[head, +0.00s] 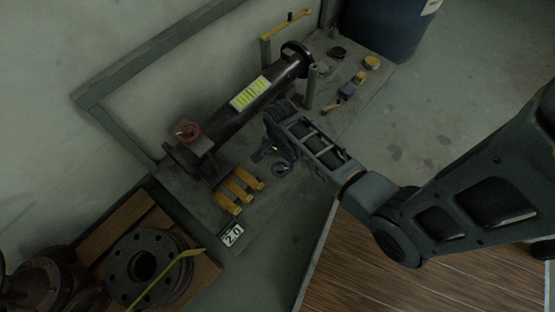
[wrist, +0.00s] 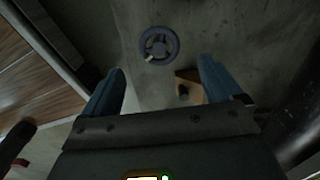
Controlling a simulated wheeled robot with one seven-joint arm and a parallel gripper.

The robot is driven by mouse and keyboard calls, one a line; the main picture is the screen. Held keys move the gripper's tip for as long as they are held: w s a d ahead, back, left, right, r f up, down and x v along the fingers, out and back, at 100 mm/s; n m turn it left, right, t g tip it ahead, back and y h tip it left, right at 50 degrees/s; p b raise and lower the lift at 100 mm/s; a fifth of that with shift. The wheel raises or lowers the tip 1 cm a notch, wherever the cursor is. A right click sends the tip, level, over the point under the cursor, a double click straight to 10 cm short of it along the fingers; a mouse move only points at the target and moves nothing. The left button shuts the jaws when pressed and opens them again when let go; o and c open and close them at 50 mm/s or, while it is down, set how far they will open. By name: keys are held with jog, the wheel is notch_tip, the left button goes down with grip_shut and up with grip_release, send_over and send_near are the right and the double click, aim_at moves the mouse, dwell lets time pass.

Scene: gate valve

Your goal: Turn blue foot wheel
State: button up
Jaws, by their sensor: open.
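The blue foot wheel (head: 281,169) is a small dark blue handwheel low by the grey plinth, just beyond my gripper in the head view. In the wrist view the wheel (wrist: 158,45) shows whole, with spokes and a pale mark on its lower left rim. It lies ahead of my gripper (wrist: 157,80), roughly centred between the two blue fingers and apart from them. My gripper is open and empty. In the head view my gripper (head: 265,152) points down toward the wheel, and its fingers are partly hidden by my arm.
A black pipe (head: 233,115) with a red handwheel (head: 187,131) runs behind the wheel. Yellow pieces (head: 238,190) lie to its left near a "20" sign (head: 232,235). A grey upright post (head: 312,86) stands behind my arm. A blue drum (head: 385,25) stands at the back.

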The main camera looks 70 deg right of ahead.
aim_at(280, 168)
notch_tip(280, 168, down, 7)
jog(key=b, duration=0.3)
jog(key=c, duration=1)
